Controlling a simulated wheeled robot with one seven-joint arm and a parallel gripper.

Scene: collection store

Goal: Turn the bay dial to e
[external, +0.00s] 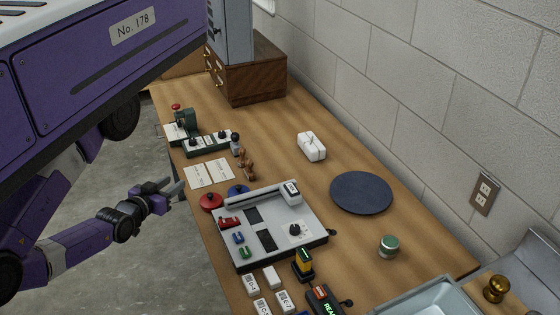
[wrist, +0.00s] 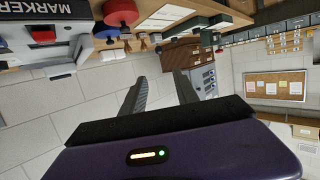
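A grey panel (external: 262,258) lies on the wooden table. A black knob on a white plate (external: 295,230) sits on its right part and looks like a dial. Its letters are too small to read, so I cannot tell its setting. A green-and-white device (external: 210,142) farther back also carries small dark knobs. My gripper (external: 175,186) is off the table's left edge, apart from the panel and touching nothing. In the wrist view, the two fingers of my gripper (wrist: 160,92) stand apart with nothing between them. The dial face does not show clearly there.
Red (external: 211,201) and blue (external: 238,190) round knobs stand beside the panel's far-left corner. A yellow-and-black block (external: 303,265) and white labelled tiles (external: 262,306) lie in front. A dark round mat (external: 361,192) and green-topped tin (external: 389,246) lie right. Floor is clear below my gripper.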

